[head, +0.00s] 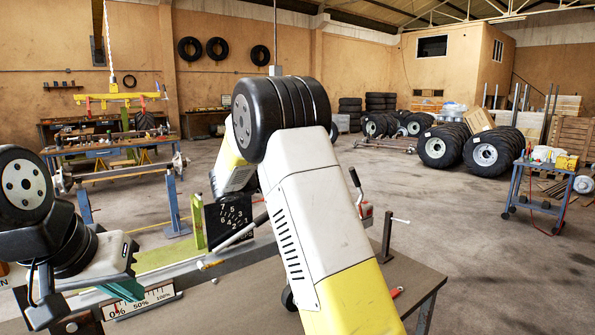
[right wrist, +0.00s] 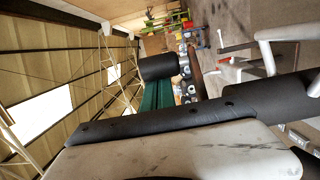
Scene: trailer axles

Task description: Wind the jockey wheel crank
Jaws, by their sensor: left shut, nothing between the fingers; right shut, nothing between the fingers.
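The trailer drawbar (head: 240,255) runs across the lower middle of the head view, with a pale lever (head: 238,234) along it. A dark post (head: 387,236) with a pale cross rod at its top stands right of my right arm; I cannot tell if that is the crank. A small black wheel (head: 289,298) shows partly behind the arm. My left gripper (head: 122,287) is shut and empty at lower left, above the percent gauge (head: 140,303). My right arm hides part of the drawbar.
A grey bench top (head: 415,280) lies at lower right with a red-handled tool (head: 397,292). A tool cart (head: 540,190) and stacked tyres (head: 465,148) stand farther right. The floor between is clear.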

